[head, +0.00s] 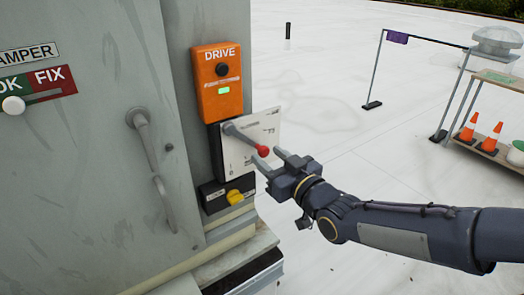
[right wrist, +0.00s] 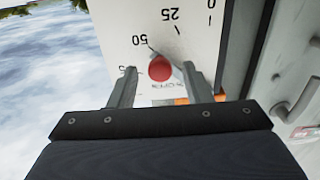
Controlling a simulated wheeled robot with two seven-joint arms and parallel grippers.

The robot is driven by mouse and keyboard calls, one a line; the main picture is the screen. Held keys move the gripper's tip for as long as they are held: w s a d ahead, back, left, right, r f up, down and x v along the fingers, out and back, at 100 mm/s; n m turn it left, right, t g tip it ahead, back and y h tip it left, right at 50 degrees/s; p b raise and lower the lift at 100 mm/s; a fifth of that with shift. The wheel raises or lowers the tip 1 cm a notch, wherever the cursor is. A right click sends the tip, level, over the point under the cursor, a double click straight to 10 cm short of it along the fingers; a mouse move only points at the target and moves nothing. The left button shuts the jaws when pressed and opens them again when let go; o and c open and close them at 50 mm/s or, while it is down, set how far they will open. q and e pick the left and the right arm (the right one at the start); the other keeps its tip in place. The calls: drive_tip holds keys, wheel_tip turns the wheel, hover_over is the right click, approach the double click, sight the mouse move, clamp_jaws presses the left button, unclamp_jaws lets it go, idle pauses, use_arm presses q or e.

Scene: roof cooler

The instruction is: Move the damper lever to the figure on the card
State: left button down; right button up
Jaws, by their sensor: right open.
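The damper lever (head: 241,137) is a grey arm with a red ball knob (head: 262,150), on a pale scale plate (head: 265,127) below the orange DRIVE box. In the right wrist view the plate (right wrist: 112,22) shows upside-down figures 0, 25, 50 and 75. The red knob (right wrist: 160,68) appears near 50, on its 75 side; the exact reading is unclear. My right gripper (head: 271,158) is open at the knob, its fingers (right wrist: 159,82) on either side with visible gaps. No readable card figure shows. My left gripper is out of view.
The orange DRIVE box (head: 216,82) has a green light. A yellow knob (head: 235,197) sits below the plate. Cabinet handles (head: 142,125) and an OK/FIX slider (head: 13,105) are left. A barrier frame (head: 375,75) and cones (head: 469,127) stand right; the pale roof between is clear.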

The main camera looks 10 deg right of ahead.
sight(266, 153)
drive_tip(key=shift+x, duration=1.55)
drive_tip(key=shift+c, duration=0.5)
clamp_jaws()
